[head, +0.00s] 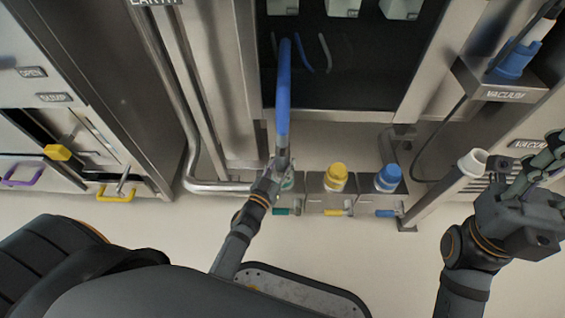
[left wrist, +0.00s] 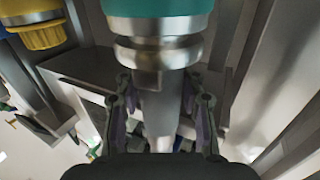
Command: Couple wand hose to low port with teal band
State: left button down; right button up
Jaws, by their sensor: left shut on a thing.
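The blue wand hose (head: 284,85) hangs down from the dark cabinet to a metal end at my left gripper (head: 281,166). The left gripper is shut on this metal hose end (left wrist: 162,115), seen between its fingers (left wrist: 160,110) in the left wrist view. The low port with the teal band (head: 290,183) is partly hidden behind the gripper. In the left wrist view, the teal band (left wrist: 165,25) and its metal collar stand right at the held end; I cannot tell whether they are joined. My right gripper (head: 540,165) is far right; its finger opening is unclear.
Yellow-capped (head: 335,177) and blue-capped (head: 388,177) ports stand right of the teal one. Small coloured levers sit below them. A white-ended tube (head: 472,162) slants near my right gripper. A metal pipe (head: 215,187) runs left of the ports. The floor in front is clear.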

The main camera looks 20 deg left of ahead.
pick_arm(q)
jog(key=shift+f, duration=0.3)
dwell(0.5)
jog(key=c, duration=0.7)
grip_release()
jog(key=shift+f, duration=0.1)
jog(key=s, duration=0.4)
jog(key=s+a, duration=0.1)
jog(key=s, duration=0.7)
jog(key=shift+a, duration=0.4)
